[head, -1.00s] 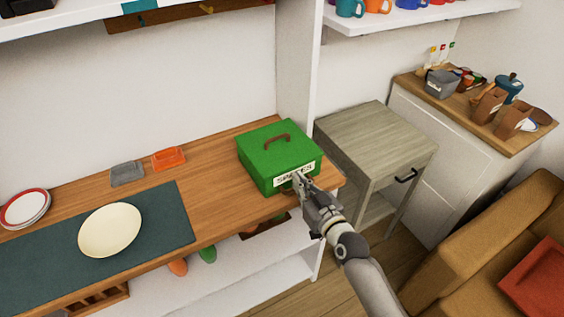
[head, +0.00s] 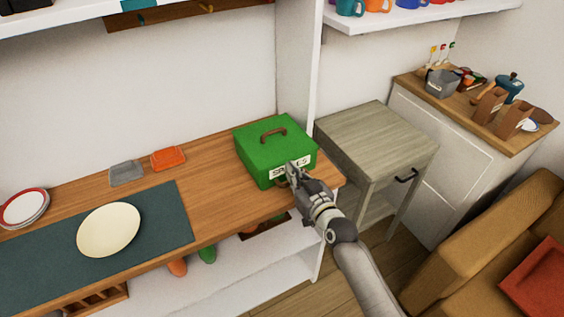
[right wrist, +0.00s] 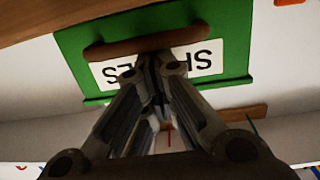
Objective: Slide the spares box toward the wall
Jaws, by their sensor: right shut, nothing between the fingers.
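The green spares box (head: 259,145) stands on the wooden counter near its right end, with a brown handle on its lid and a white label on its front. My right gripper (head: 291,169) is shut and empty, its fingertips at the label side of the box. The right wrist view shows the box front (right wrist: 232,45) upside down, with the shut fingertips (right wrist: 150,62) in front of the label and a brown front handle (right wrist: 148,46) beside them. Contact looks likely, but I cannot be sure. My left gripper is not in view.
The wooden counter (head: 215,160) is bare left of the box. An orange tray (head: 168,158) and a grey tray (head: 126,173) lie near the wall. A cream plate (head: 108,230) rests on a dark mat (head: 170,222). A white upright panel (head: 299,75) stands behind the box; a grey cabinet (head: 375,140) is right.

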